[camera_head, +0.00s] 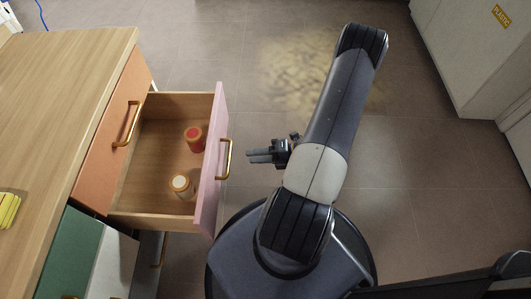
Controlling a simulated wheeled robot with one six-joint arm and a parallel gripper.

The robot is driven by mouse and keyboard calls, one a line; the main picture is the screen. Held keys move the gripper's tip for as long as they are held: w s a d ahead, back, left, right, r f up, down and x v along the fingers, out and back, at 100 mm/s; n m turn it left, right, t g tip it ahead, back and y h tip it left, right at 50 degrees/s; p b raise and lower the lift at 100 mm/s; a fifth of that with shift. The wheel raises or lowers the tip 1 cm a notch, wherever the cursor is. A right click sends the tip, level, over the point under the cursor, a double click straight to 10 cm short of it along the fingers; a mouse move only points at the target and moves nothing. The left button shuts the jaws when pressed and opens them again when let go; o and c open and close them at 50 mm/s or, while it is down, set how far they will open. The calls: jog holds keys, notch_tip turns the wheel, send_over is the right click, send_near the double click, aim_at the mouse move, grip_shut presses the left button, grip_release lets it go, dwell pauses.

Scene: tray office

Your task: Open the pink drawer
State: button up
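The pink drawer (209,165) is pulled out of the wooden cabinet, and its open inside shows. Its brass handle (226,158) is on the pink front, facing my arm. My gripper (251,156) is just right of the handle, pointing left at it, with a small gap between them in the picture. Its two fingers look close together, but I cannot tell whether they are open or shut. Nothing shows between them.
Inside the drawer stand a red-topped jar (193,137) and a pale-topped jar (181,185). An orange drawer front (113,134) and a green front (70,252) are on the cabinet. Yellow notes (8,209) lie on the top. Floor behind my arm is clear.

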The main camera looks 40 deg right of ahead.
jog(key=v, duration=0.3)
jog(key=shift+a, duration=0.1)
dwell(0.6)
jog(key=b+x, duration=0.1)
jog(key=x, duration=0.9)
jog(key=shift+w+a+b, duration=0.25)
jog(key=shift+a+b, duration=0.05)
jog(key=shift+b, duration=0.1)
